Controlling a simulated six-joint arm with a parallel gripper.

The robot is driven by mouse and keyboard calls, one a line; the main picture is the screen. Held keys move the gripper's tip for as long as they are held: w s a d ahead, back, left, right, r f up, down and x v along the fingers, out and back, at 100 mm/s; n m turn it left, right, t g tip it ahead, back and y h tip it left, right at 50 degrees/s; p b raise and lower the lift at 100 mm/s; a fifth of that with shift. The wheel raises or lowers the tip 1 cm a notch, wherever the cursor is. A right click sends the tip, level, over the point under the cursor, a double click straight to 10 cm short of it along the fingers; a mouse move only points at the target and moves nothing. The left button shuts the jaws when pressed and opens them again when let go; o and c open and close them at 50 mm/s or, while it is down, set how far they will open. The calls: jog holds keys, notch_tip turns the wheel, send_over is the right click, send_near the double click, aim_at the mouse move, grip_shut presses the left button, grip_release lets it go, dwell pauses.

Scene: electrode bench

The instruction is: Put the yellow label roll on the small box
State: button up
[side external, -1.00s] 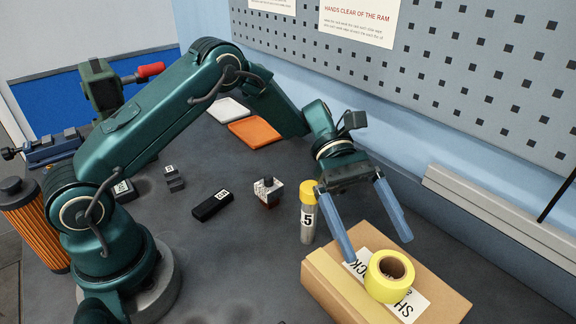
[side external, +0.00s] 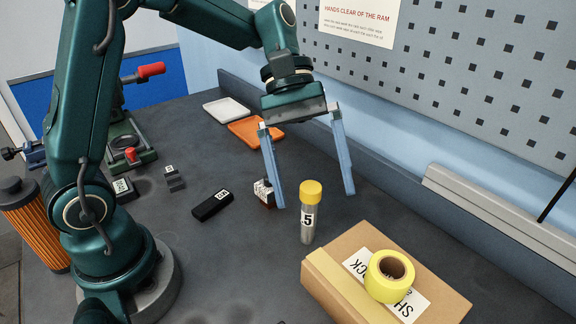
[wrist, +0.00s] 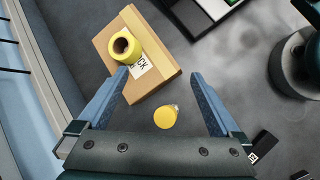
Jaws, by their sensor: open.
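The yellow label roll (side external: 377,289) lies on top of the small cardboard box (side external: 323,288), over its white label, with its hole facing up. In the wrist view the roll (wrist: 115,54) also rests on the box (wrist: 160,60), touching nothing else. My gripper (side external: 313,200) is open and empty. It hangs in the air up and to the left of the box in the side view, apart from the roll. Its two blue fingers (wrist: 163,88) show spread wide in the wrist view.
A yellow-capped tube (side external: 308,222) stands upright just left of the box. A black block (side external: 212,205) and a small dark cube (side external: 264,196) lie on the bench. Orange (side external: 256,132) and white (side external: 227,111) trays lie farther back. A perforated panel (side external: 480,70) closes off the back.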

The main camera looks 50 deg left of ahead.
jog(key=s+a+m+t+y, duration=0.7)
jog(key=s+a+m, duration=0.1)
jog(key=s+m, duration=0.1)
jog(key=shift+s+a+r+t, duration=0.2)
jog(key=shift+s+r+t, duration=0.05)
jog(key=shift+s+t, duration=0.1)
